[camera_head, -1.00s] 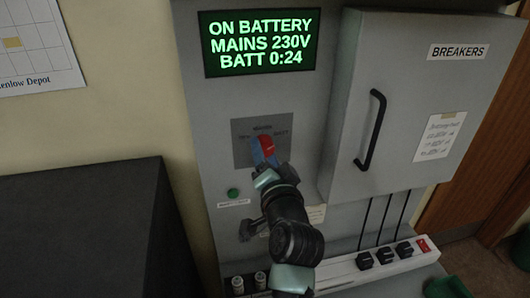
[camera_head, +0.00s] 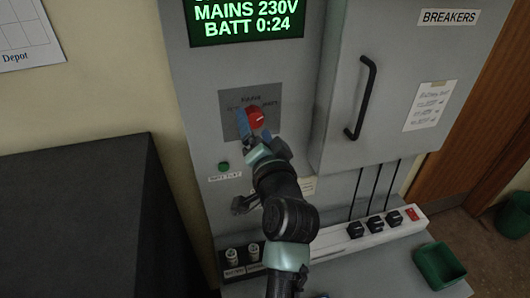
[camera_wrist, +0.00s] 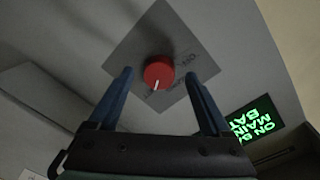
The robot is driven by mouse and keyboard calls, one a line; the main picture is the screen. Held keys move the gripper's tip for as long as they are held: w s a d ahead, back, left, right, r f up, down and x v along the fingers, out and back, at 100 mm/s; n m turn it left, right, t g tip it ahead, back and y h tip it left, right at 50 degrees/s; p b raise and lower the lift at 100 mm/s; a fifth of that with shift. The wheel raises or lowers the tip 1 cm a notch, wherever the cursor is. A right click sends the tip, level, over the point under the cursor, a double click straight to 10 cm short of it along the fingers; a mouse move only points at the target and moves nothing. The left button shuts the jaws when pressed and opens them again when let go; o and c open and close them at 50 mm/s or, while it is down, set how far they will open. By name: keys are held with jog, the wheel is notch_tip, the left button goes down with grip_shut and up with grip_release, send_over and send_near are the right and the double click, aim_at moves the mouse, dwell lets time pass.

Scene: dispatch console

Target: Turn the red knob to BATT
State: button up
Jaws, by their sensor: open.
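The red knob (camera_head: 256,117) sits on a dark grey square plate (camera_head: 232,99) on the cabinet front. It also shows in the wrist view (camera_wrist: 158,72), with a white pointer line on its face; the small labels around it are too blurred to read surely. My gripper (camera_head: 251,131) is in front of the plate. In the wrist view its two blue fingers (camera_wrist: 158,88) are spread apart, one to each side of the knob, with clear gaps and no contact. The green display (camera_head: 247,18) reads "MAINS 230V, BATT 0:24"; its top line is cut off.
A breaker box (camera_head: 395,100) with a black handle (camera_head: 361,97) juts out at the right. A green button (camera_head: 223,167) is below left of the plate. A power strip (camera_head: 370,234) with black plugs and a green bin (camera_head: 439,264) are lower right. A dark cabinet (camera_head: 80,220) stands left.

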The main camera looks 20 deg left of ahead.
jog(key=b+v, duration=0.4)
jog(key=v, duration=0.7)
jog(key=shift+s, duration=0.25)
jog(key=shift+d, duration=0.15)
